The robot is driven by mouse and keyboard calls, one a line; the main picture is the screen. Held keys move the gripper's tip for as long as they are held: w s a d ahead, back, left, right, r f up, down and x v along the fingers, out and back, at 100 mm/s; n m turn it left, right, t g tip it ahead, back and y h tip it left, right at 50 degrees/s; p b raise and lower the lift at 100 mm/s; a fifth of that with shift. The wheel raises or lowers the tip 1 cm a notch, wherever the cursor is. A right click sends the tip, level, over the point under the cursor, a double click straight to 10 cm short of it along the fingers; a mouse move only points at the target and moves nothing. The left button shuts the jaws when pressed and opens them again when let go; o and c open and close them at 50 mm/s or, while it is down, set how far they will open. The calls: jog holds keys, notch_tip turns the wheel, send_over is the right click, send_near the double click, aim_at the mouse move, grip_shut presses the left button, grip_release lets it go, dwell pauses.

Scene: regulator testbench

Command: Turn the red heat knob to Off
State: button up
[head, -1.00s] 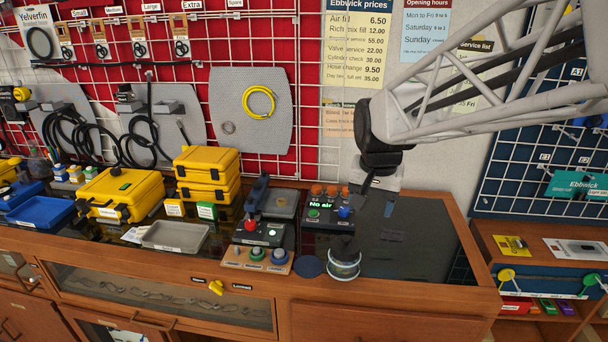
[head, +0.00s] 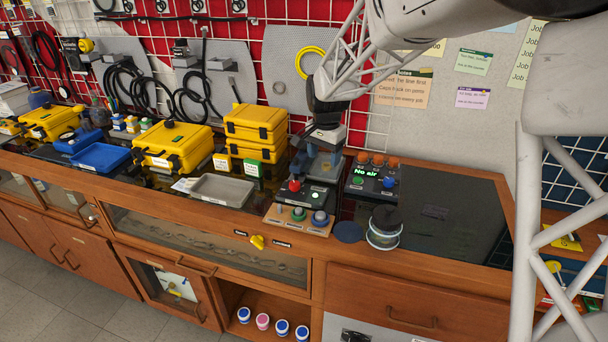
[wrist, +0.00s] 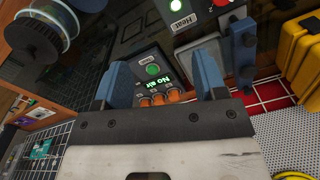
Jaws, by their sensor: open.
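The red heat knob (head: 295,184) sits on a dark control box (head: 316,198) on the bench, left of the "No air" box. In the wrist view the red knob (wrist: 221,3) is cut by the top edge, near the "Heat" label (wrist: 180,21); its pointer setting is too small to read. My gripper (head: 322,163) is above and behind the heat box, with its blue fingers apart. In the wrist view the open gripper (wrist: 163,62) has nothing held between its fingers; the "No air" box (wrist: 150,72) shows beyond them.
A blue upright handle (wrist: 243,38) stands close by the right finger in the wrist view. Yellow cases (head: 255,133) and a grey tray (head: 222,190) are to the left. A spool-like jar (head: 383,236) stands front right. The dark bench top farther right (head: 450,215) is mostly clear.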

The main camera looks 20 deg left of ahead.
send_over(295, 183)
jog(key=shift+m, duration=0.3)
notch_tip(295, 183, down, 6)
jog(key=shift+a+f, duration=0.1)
jog(key=shift+f, duration=0.05)
jog(key=shift+f, duration=0.1)
jog(key=shift+f, duration=3.8)
jog(key=c, duration=0.9)
